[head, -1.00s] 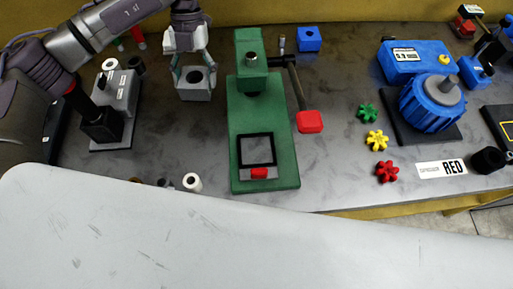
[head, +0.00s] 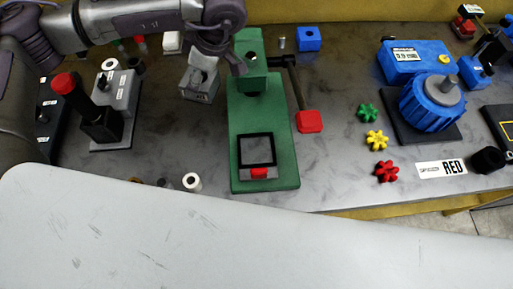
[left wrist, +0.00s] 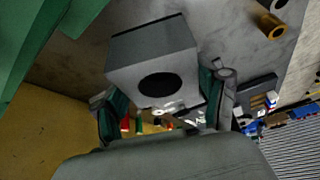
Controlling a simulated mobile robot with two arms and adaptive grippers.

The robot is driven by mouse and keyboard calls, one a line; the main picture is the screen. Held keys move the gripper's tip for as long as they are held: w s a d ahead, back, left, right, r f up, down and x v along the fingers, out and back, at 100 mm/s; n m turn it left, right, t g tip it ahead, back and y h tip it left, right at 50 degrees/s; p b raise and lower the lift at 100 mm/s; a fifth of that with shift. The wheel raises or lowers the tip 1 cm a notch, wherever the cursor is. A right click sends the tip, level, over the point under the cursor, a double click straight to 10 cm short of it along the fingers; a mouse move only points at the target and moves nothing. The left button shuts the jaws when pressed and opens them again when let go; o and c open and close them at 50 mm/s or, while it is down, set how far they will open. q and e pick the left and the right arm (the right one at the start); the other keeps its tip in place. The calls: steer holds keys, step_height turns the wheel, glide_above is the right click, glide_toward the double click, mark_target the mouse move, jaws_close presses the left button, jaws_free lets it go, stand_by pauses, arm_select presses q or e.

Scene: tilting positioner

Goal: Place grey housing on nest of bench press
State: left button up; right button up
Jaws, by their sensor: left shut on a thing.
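The grey housing (head: 199,86), a block with a round dark hole, is just left of the green bench press (head: 237,130) in the head view and looks turned. In the left wrist view the housing (left wrist: 150,52) sits between the fingers of my left gripper (left wrist: 163,106), which is shut on it. In the head view my wrist hides most of that gripper. The press's nest (head: 257,135), a black square frame with a red piece at its front, is empty. My right gripper is not in view.
The press lever with its red knob (head: 310,121) sticks out on the right. A black and grey fixture (head: 120,95) stands at left, a white ring (head: 192,181) near the front edge. A blue positioner (head: 432,102) and coloured star pieces (head: 376,139) are at right.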

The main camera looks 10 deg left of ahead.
arm_select(q)
steer(key=m, duration=0.2)
steer(key=m+t, duration=0.1)
steer(key=m, duration=0.1)
steer(key=m+t+h, duration=0.1)
steer(key=shift+s+d+r+m, duration=0.2)
steer(key=shift+r+m, duration=0.05)
steer(key=shift+m, duration=0.15)
steer(key=m, duration=0.2)
steer(key=m+t, duration=0.1)
steer(key=shift+r+m+h, duration=0.3)
steer(key=shift+m+h, duration=0.1)
steer(key=m, duration=0.1)
steer(key=m+t+h, duration=0.1)
steer(key=m, duration=0.1)
steer(key=shift+s+d+r+m, duration=0.15)
steer(key=shift+s+r+m, duration=0.05)
steer(key=shift+m, duration=0.1)
steer(key=shift+s+d+r+m+h, duration=0.1)
steer(key=shift+m+h, duration=0.3)
steer(key=shift+m, duration=0.45)
steer(key=shift+d+r+m+h, duration=0.1)
steer(key=shift+m+h, duration=0.3)
steer(key=shift+m, duration=0.45)
